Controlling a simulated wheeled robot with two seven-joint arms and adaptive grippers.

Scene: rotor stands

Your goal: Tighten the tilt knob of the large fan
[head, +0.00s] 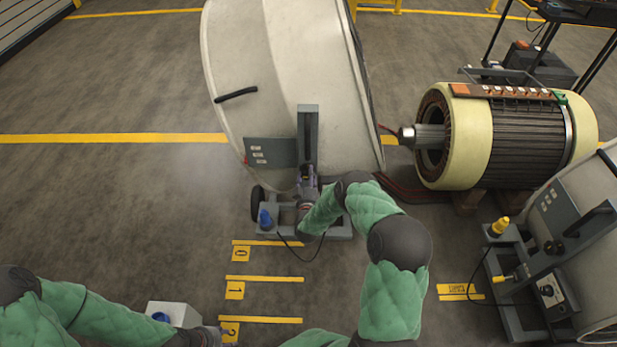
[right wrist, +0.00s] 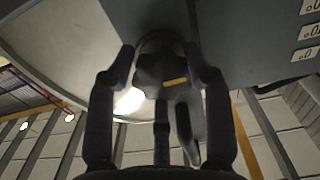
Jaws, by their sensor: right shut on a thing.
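The large fan (head: 270,75) is a big pale drum on a low wheeled grey stand (head: 342,228) in the upper middle of the head view. Its tilt knob (right wrist: 165,75) is dark and lobed with a yellow mark, and shows in the right wrist view. My right gripper (head: 308,175) is at the fan's grey upright bracket (head: 308,125). In the right wrist view its dark fingers (right wrist: 165,85) are shut on the tilt knob from both sides. My left gripper (head: 208,337) is low in the head view, beside a white box; its fingers are unclear.
The white box (head: 172,312) has a blue top part. A stator-like motor (head: 500,140) with cream ends lies to the right on wooden blocks. Another fan (head: 575,235) with a yellow knob (head: 500,225) stands at the right edge. Cables run on the floor. Numbered yellow floor lines (head: 265,279) lie before the large fan.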

